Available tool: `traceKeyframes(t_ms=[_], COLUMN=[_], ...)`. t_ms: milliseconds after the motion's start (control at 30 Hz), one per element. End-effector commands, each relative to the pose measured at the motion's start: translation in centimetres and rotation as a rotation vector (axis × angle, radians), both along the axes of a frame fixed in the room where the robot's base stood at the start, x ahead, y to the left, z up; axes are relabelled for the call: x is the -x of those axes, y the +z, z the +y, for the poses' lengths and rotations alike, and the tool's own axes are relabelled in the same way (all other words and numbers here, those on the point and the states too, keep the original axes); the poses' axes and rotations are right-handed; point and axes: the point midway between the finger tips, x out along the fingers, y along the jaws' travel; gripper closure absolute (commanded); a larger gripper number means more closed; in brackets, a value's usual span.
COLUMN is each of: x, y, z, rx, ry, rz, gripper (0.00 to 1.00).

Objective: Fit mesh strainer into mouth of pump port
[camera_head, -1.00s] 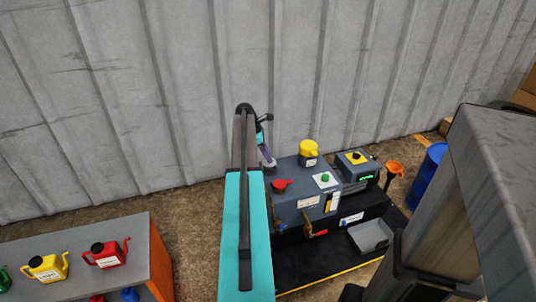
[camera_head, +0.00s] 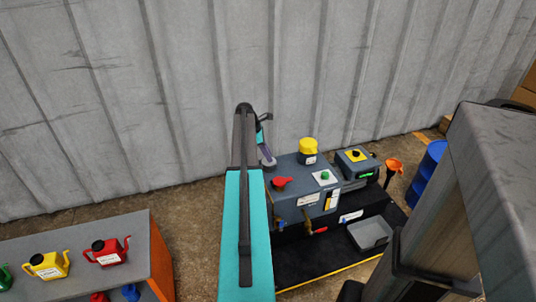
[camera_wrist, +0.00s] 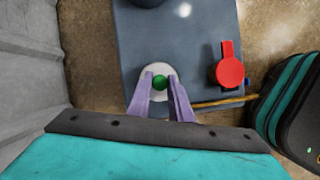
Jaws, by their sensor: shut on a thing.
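My gripper (camera_wrist: 169,93) shows in the wrist view with its two purple fingers closed around a small green knob (camera_wrist: 160,82), which I take as the strainer's grip. A pale round disc (camera_wrist: 154,70) lies around and below the knob. I cannot tell whether it is the strainer's rim or the port's mouth, and no mesh is visible. The fingers are above the grey pump housing (camera_wrist: 190,45). In the head view, my gripper (camera_head: 267,159) is over the left end of the pump (camera_head: 290,205); my arm hides the port there.
A red handle (camera_wrist: 228,70) stands close right of the gripper in the wrist view. A yellow cap (camera_head: 308,147) and a green button (camera_head: 325,175) are on the machine. A grey tray (camera_head: 370,233) lies in front. A bench at left holds a red oil can (camera_head: 107,253).

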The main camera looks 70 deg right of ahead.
Motion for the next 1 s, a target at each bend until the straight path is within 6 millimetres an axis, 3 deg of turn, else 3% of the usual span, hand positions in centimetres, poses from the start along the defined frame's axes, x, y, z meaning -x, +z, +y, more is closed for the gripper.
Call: traceKeyframes(t_ms=[767,800,900,1000], x=[-0.03,-0.03,-0.03,-0.03], y=[-0.48,-0.5,-0.51,-0.51], z=[0.01,0.01,0.01,0.01], rx=[0.0,0.0,0.0,0.0], ry=[0.0,0.0,0.0,0.0], rz=[0.0,0.0,0.0,0.0], gripper=[1.0,0.75,0.59,0.59])
